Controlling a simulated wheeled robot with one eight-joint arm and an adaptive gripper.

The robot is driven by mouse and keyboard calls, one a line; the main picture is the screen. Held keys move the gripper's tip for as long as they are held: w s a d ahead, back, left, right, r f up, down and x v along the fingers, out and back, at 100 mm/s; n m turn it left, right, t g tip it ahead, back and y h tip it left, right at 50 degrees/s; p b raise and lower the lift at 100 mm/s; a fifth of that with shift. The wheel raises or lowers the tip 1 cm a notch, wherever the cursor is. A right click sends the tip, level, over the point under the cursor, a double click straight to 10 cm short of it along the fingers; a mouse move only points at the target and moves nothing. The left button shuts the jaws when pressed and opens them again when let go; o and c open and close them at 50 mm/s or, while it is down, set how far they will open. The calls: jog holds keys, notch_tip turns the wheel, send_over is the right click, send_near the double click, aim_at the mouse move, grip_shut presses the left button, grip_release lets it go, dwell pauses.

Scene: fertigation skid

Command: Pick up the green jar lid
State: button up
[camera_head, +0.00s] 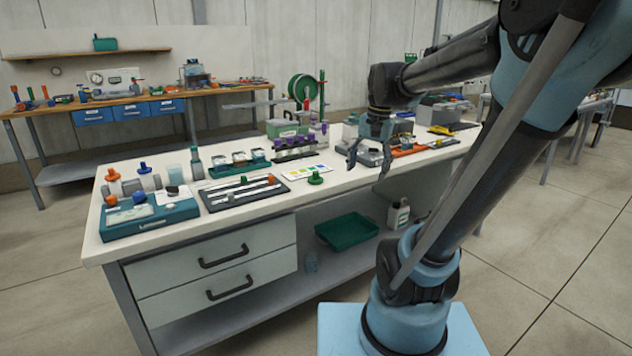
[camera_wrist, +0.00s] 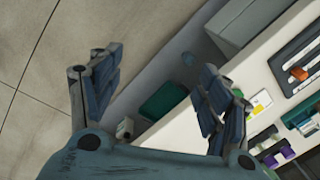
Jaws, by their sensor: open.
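The green jar lid (camera_head: 315,178) is a small green piece with a raised middle. It sits on the white bench top near the front edge, just in front of a white card with coloured patches (camera_head: 306,172). My gripper (camera_head: 368,163) is open and empty, pointing down, to the right of the lid near the bench's front edge, apart from it. In the wrist view my gripper (camera_wrist: 158,75) shows its two fingers wide apart over the lower shelf and floor.
A dark tray with rods (camera_head: 243,192) lies left of the lid. A rack of purple-capped bottles (camera_head: 296,146) and a green reel (camera_head: 302,88) stand behind. A grey device (camera_head: 372,154) is by my gripper. A green bin (camera_head: 346,231) sits on the lower shelf.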

jog(key=w+a+r+m+g, duration=0.1)
jog(key=w+a+r+m, duration=0.3)
jog(key=w, duration=0.6)
jog(key=m+g+y, duration=0.1)
jog(key=m, duration=0.1)
send_near(316, 171)
jog(key=x, duration=0.5)
jog(key=shift+w+d+f, duration=0.15)
jog(key=shift+w, duration=0.1)
jog(key=shift+s+x, duration=0.15)
jog(key=shift+x, duration=1.25)
jog(key=shift+s+x, duration=0.1)
jog(key=shift+x, duration=1.3)
jog(key=c, duration=0.9)
